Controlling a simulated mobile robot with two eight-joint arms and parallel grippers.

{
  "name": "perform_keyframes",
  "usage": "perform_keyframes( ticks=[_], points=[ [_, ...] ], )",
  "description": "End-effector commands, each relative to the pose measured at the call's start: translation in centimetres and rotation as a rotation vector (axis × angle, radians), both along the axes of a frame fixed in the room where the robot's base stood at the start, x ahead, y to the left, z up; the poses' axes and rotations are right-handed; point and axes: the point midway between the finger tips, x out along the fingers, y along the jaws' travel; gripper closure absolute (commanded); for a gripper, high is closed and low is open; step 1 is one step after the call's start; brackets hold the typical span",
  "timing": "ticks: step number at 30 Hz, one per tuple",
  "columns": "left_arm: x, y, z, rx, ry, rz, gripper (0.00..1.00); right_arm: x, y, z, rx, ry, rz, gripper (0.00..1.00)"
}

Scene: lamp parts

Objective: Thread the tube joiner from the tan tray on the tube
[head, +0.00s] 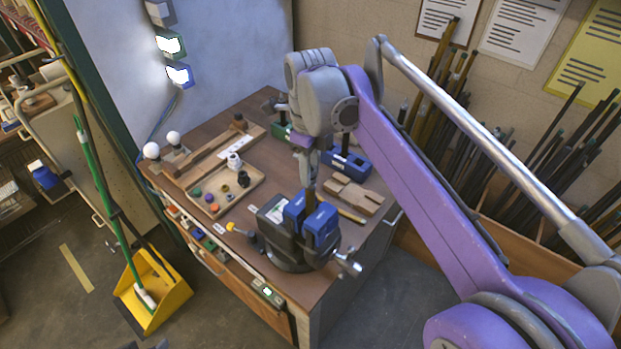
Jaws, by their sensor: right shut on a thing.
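The tan tray (256,178) lies on the workbench with several small coloured parts and two dark pieces in it. A blue-jawed vise (320,225) stands at the bench's front right. A short dark upright tube (311,202) shows between its blue jaws. My right gripper (309,180) points down right over the vise, in line with the tube. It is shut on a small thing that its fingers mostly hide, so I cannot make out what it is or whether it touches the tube. My left gripper is out of view.
A wooden block (352,194) lies right of the vise, with a blue holder (346,163) behind it. A white fitting (234,161) stands at the tray's back edge. Two white bulbs (173,138) stand at the bench's left corner. A yellow dustpan (152,290) stands on the floor.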

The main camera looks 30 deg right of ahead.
Motion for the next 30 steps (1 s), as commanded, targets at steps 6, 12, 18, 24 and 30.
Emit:
perform_keyframes(
  ticks=[6,12,18,24,30],
  points=[
    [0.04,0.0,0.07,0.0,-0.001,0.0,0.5,-0.05,0.06,-0.38,0.002,0.001,-0.245,1.0],
    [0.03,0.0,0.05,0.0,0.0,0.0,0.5,-0.05,0.06,-0.41,0.003,0.001,-0.273,1.0],
    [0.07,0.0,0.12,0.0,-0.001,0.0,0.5,-0.04,0.05,-0.4,0.003,0.001,-0.317,1.0],
    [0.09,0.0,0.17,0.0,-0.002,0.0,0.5,-0.04,0.03,-0.37,0.003,0.0,-0.381,0.45],
    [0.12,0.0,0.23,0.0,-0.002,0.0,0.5,-0.01,0.02,-0.23,0.003,-0.001,-0.38,0.33]
  ],
)
